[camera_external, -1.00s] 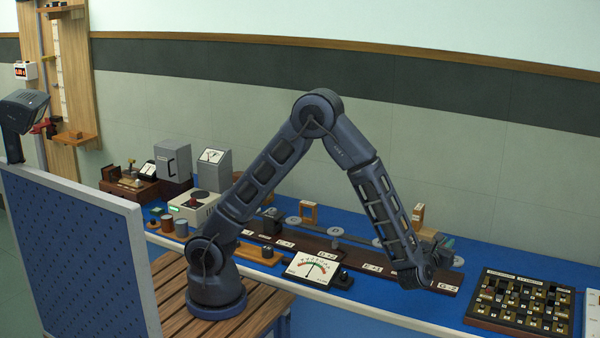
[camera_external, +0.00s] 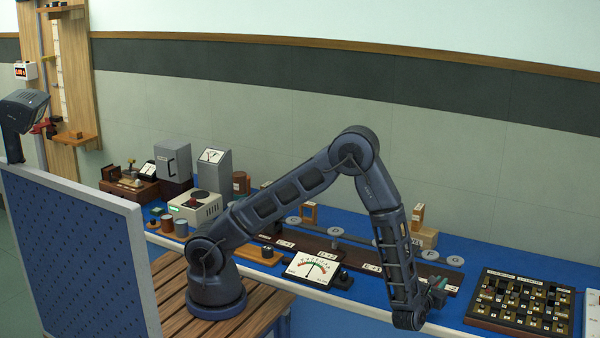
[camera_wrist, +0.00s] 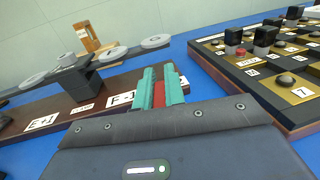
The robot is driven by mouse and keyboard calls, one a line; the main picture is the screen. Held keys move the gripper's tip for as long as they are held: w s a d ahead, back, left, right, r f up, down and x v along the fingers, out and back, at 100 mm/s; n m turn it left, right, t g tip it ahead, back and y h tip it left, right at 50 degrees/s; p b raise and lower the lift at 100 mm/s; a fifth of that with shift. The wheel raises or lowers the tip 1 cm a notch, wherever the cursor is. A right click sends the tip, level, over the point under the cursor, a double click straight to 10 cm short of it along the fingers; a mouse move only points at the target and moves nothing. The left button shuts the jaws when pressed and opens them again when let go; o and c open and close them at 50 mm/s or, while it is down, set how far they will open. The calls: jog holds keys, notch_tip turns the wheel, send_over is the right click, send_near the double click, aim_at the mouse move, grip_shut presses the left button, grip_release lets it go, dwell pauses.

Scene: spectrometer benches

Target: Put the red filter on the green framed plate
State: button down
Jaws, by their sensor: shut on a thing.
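My gripper (camera_wrist: 159,88) shows in the wrist view with its two teal fingers shut on a red piece, which I take to be the red filter (camera_wrist: 159,95). Most of the filter is hidden between the fingers. In the external view my gripper (camera_external: 437,290) is at the right, near the front edge of the blue bench, between the dark rail and the board of small pieces. The filter cannot be made out there. I cannot pick out the green framed plate in either current view.
A dark rail (camera_external: 360,266) with lettered labels and grey discs (camera_external: 456,261) runs along the blue bench. A board (camera_external: 518,297) with several small dark pieces stands at the right. A dial meter (camera_external: 313,268) stands left of my gripper. Bare blue bench lies behind the board.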

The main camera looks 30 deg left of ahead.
jog(key=shift+f, duration=1.4)
jog(key=shift+f, duration=0.2)
jog(key=c, duration=1.5)
grip_release()
jog(key=s, duration=0.3)
jog(key=s+a, duration=0.1)
jog(key=s, duration=0.3)
jog(key=s+a, duration=0.1)
jog(key=s, duration=0.2)
jog(key=shift+s+r, duration=0.15)
jog(key=shift+s, duration=0.2)
